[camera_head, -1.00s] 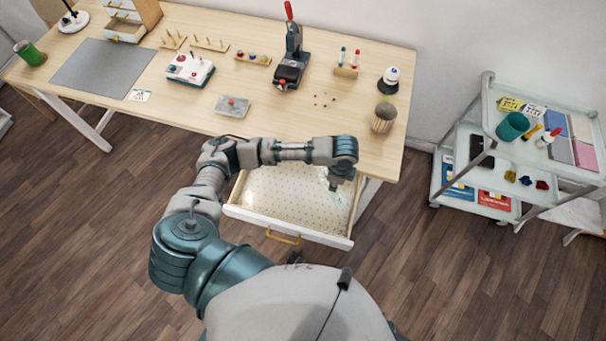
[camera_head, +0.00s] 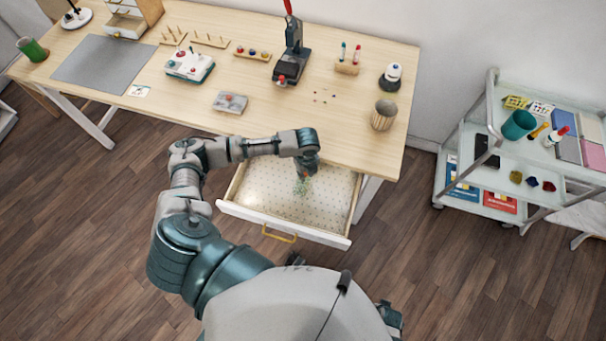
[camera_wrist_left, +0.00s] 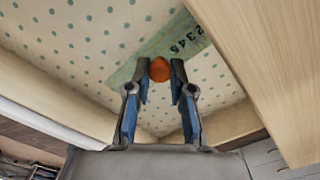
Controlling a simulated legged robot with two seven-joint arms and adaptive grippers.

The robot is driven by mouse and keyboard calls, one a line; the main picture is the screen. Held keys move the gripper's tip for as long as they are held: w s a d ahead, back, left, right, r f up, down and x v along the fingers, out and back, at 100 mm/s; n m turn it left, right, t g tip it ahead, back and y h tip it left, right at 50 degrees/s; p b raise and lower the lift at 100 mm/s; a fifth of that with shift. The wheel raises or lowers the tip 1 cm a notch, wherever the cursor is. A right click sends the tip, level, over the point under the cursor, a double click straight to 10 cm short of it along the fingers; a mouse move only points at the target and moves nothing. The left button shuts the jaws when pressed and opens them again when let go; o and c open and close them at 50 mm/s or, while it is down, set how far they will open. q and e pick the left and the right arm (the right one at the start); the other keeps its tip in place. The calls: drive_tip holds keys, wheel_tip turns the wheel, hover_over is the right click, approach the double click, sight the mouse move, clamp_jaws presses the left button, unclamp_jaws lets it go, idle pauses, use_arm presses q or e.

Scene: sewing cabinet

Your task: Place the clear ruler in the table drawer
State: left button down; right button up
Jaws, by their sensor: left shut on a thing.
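The table drawer (camera_head: 335,237) is pulled open under the table, with a dotted lining and a brass-coloured handle. My left gripper (camera_head: 308,173) is over the drawer near its back, under the table's front edge in the picture. In the left wrist view, its fingers (camera_wrist_left: 160,75) are shut on an orange knob (camera_wrist_left: 159,69) at the clear ruler. The greenish, see-through ruler (camera_wrist_left: 172,41) shows printed numbers and lies over the dotted lining (camera_wrist_left: 60,30). I cannot tell whether it touches the drawer bottom. The ruler is small and faint in the head view (camera_head: 302,187). My right gripper is not in view.
The wooden table (camera_head: 190,105) holds a grey mat, a press (camera_head: 290,60), a woven cup (camera_head: 384,115) and small parts. A white cart (camera_head: 490,125) stands at the right. The drawer's visible interior is otherwise empty. The tabletop edge is close beside my left gripper.

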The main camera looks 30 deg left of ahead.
use_arm(q)
drive_tip(key=shift+w+a, duration=0.2)
drive_tip(key=shift+a, duration=0.2)
drive_tip(key=shift+a+f, duration=0.1)
drive_tip(key=shift+f, duration=0.05)
drive_tip(key=f, duration=0.1)
drive_tip(key=a+f, duration=0.1)
drive_tip(key=f+b, duration=0.1)
drive_tip(key=shift+a+f, duration=0.25)
drive_tip(key=shift+f, duration=0.1)
drive_tip(key=shift+a, duration=0.15)
drive_tip(key=c, duration=1.2)
unclamp_jaws()
drive_tip(key=shift+s+d, duration=0.1)
drive_tip(key=shift+d, duration=0.1)
drive_tip(key=shift+o, duration=0.9)
drive_tip(key=shift+d, duration=0.2)
drive_tip(key=shift+d+r, duration=0.2)
drive_tip(key=shift+d, duration=0.15)
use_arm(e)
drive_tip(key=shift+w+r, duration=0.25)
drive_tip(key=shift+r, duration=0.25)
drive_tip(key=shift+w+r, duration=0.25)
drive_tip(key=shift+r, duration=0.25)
